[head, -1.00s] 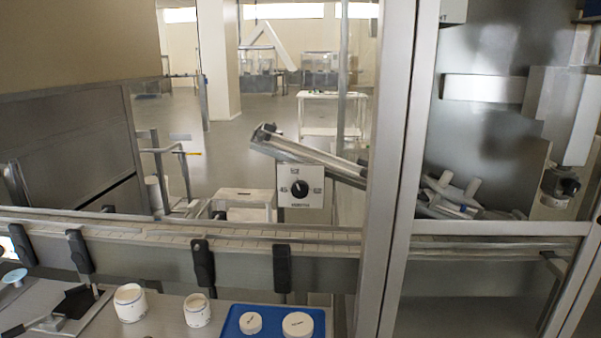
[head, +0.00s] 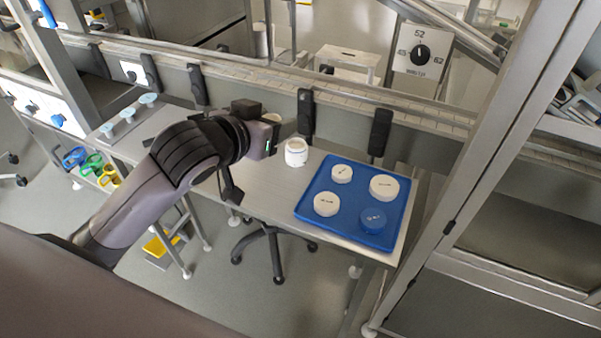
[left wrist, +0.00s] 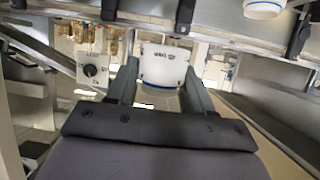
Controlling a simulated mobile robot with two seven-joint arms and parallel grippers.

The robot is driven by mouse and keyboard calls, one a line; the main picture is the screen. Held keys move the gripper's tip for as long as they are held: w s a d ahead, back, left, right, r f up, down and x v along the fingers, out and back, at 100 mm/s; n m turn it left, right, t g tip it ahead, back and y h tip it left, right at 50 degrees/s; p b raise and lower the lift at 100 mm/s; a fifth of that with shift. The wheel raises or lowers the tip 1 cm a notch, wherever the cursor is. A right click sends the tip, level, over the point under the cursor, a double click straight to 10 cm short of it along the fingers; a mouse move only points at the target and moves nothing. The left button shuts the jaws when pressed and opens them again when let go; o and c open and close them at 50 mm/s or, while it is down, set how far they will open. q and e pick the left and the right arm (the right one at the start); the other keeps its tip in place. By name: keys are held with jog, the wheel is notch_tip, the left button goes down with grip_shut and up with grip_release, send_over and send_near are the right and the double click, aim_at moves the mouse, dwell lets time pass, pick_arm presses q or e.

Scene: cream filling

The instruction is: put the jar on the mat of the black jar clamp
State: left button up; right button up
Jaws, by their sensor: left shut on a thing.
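My left gripper (head: 266,135) is shut on a white jar, above or at the back part of the grey table. Only a small white piece of this jar (head: 271,118) shows past the gripper in the head view. In the left wrist view the jar (left wrist: 163,66) sits between the two fingers, with dark print on its side and a blue line near one end. I cannot make out the black jar clamp and its mat clearly; my left arm covers much of that part of the table. My right gripper is not in view.
A second white jar (head: 296,153) stands just right of my left gripper. A blue tray (head: 311,212) with several round lids lies at the table's right. A rail (head: 345,90) with black upright holders runs along the back. A board with light-blue knobs (head: 125,113) is at left.

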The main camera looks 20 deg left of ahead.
pick_arm(q)
notch_tip(320, 180, up, 6)
jog(key=f+m+h, duration=0.1)
send_over(281, 185)
jog(key=shift+r+p, duration=0.25)
jog(key=shift+p, duration=0.1)
notch_tip(281, 185, down, 20)
jog(key=shift+r+b, duration=0.15)
jog(key=shift+b, duration=1.1)
jog(key=o, duration=1)
jog(key=shift+o, duration=0.2)
